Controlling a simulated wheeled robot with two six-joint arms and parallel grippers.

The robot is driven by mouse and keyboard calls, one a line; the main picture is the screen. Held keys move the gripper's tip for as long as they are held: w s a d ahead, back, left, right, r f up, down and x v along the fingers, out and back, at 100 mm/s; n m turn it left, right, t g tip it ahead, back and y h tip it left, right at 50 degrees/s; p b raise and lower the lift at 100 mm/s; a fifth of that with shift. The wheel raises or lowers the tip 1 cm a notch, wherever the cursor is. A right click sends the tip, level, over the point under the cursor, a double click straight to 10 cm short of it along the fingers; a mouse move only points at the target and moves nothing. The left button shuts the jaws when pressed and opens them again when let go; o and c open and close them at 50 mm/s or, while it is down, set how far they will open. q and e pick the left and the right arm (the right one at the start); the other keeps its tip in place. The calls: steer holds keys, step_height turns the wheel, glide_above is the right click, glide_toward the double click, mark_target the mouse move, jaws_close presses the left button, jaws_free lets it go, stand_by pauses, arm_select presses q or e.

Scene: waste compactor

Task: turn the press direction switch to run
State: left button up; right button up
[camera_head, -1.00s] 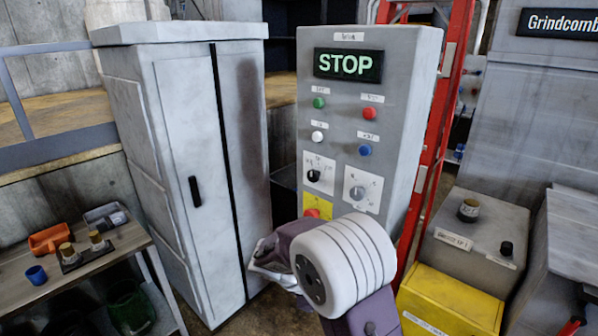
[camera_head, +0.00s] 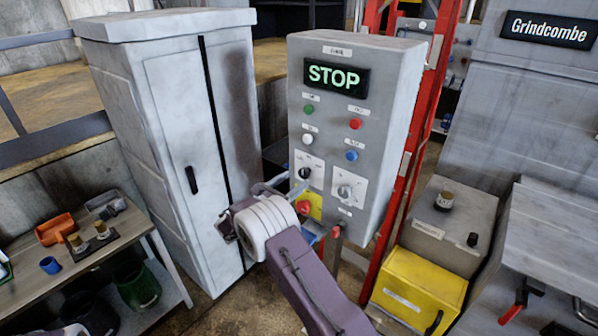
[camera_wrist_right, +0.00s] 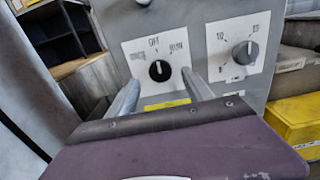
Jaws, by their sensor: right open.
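The grey control panel (camera_head: 375,120) has a lit STOP display (camera_head: 336,76). The press direction switch (camera_head: 304,172) is a black knob on a white plate at the panel's lower left. In the right wrist view the knob (camera_wrist_right: 159,71) has its pale mark pointing up towards OFF; the upper-right label appears to read RUN, and the left label is blurred. My right gripper (camera_head: 284,185) is open in front of the panel. In the right wrist view its fingers (camera_wrist_right: 160,82) lie left and right of the knob, apart from it; their exact depth is unclear. My left gripper is out of view.
A grey dial (camera_head: 345,191) sits right of the switch. A red button (camera_head: 304,207) on a yellow plate is just below. Green, red, white and blue buttons are above. A tall grey cabinet (camera_head: 170,150) stands left and a red ladder frame (camera_head: 407,150) right.

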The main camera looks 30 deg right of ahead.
mark_target(302, 175)
steer(key=p+x, duration=0.1)
steer(key=x, duration=0.1)
steer(key=shift+d+r, duration=0.1)
steer(key=shift+d, duration=0.3)
steer(key=shift+w+d, duration=0.2)
steer(key=shift+d, duration=0.1)
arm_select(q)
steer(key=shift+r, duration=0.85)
arm_select(e)
steer(key=shift+a, duration=0.1)
